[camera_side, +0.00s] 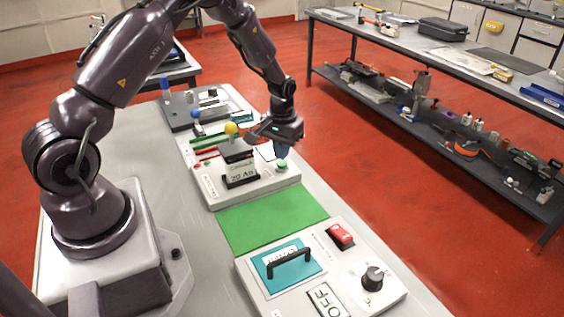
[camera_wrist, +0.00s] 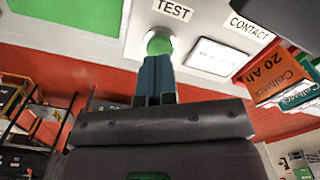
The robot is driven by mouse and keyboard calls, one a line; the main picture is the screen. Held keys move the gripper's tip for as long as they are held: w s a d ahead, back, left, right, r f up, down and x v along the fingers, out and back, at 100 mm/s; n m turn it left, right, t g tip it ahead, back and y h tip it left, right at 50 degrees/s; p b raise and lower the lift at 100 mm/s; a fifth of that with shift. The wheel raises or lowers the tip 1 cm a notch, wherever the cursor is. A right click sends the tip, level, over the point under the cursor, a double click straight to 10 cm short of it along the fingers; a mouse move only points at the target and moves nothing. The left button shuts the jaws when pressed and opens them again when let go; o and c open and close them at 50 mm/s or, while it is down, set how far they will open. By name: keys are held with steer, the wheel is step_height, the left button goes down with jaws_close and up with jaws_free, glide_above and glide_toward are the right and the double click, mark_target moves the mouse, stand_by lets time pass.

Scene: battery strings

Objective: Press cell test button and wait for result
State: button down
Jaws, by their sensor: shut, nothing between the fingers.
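The green test button (camera_side: 281,164) sits on the near right part of the white test panel (camera_side: 256,191). It also shows in the wrist view (camera_wrist: 159,43), below the TEST label (camera_wrist: 173,9). My gripper (camera_side: 282,156) is shut and empty, its blue fingers pointing down at the button. In the wrist view the fingertips (camera_wrist: 157,58) overlap the button's edge; I cannot tell whether it is pressed in. A pale display (camera_wrist: 218,57) lies beside the button; its text is unreadable.
A green mat (camera_side: 272,221) lies in front of the panel. A second white panel (camera_side: 390,293) holds a teal plate with a black handle (camera_side: 289,262), a red switch (camera_side: 340,236) and a black knob (camera_side: 373,278). A yellow ball (camera_side: 231,128) and coloured rods are behind the cell.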

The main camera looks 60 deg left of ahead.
steer(key=shift+f, duration=1.25)
steer(key=shift+r, duration=3.05)
